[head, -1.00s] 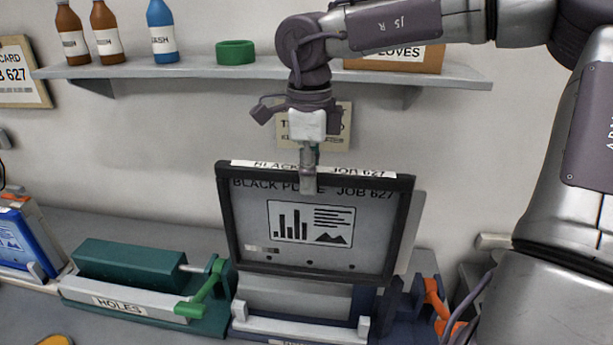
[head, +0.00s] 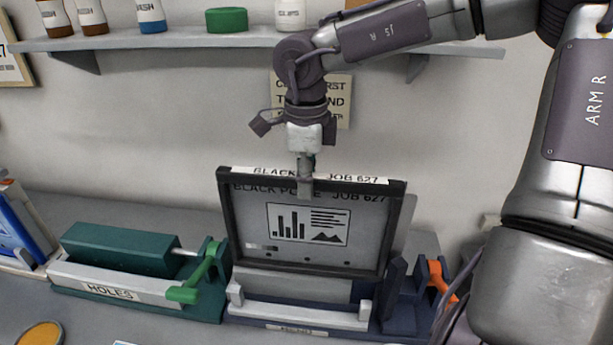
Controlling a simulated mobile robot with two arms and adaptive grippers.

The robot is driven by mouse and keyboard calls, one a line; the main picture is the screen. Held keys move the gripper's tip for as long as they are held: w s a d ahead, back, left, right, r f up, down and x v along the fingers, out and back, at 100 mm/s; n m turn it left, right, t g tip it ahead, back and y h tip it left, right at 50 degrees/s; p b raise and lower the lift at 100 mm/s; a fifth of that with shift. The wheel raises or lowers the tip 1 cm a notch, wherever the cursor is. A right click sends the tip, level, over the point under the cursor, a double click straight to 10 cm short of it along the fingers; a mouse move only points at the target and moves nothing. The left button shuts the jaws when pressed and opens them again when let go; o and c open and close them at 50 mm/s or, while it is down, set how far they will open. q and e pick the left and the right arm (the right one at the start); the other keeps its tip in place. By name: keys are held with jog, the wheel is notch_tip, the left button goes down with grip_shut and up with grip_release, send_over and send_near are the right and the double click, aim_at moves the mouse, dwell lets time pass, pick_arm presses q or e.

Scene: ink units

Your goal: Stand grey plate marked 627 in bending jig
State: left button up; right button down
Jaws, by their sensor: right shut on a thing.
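The grey plate in a black frame (head: 290,232), printed "BLACK PLATE JOB 627", is upright and faces me. My right gripper (head: 305,185) is shut on the middle of its top edge from above. Below it is a dark blue jig (head: 400,312) with a pale front bar (head: 300,312) and an orange handle (head: 437,280); its front label is too small to read. The plate's lower edge shows above and behind the bar. I cannot tell whether the plate touches the jig. My left gripper is not in view.
A green jig (head: 120,250) labelled HOLES, with a green handle (head: 195,277), stands close on the left. A blue framed plate (head: 22,228) stands at the far left.

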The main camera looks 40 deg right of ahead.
notch_tip(320, 180, down, 13)
jog(key=b, duration=1.1)
jog(key=shift+f+b, duration=0.2)
jog(key=shift+b, duration=0.1)
jog(key=shift+a+f+b, duration=0.1)
jog(key=shift+f+b, duration=0.2)
jog(key=shift+b, duration=0.15)
jog(key=c, duration=0.9)
grip_release()
jog(key=shift+r, duration=0.1)
notch_tip(320, 180, up, 12)
jog(key=shift+s+f, duration=0.1)
jog(key=shift+f, duration=0.05)
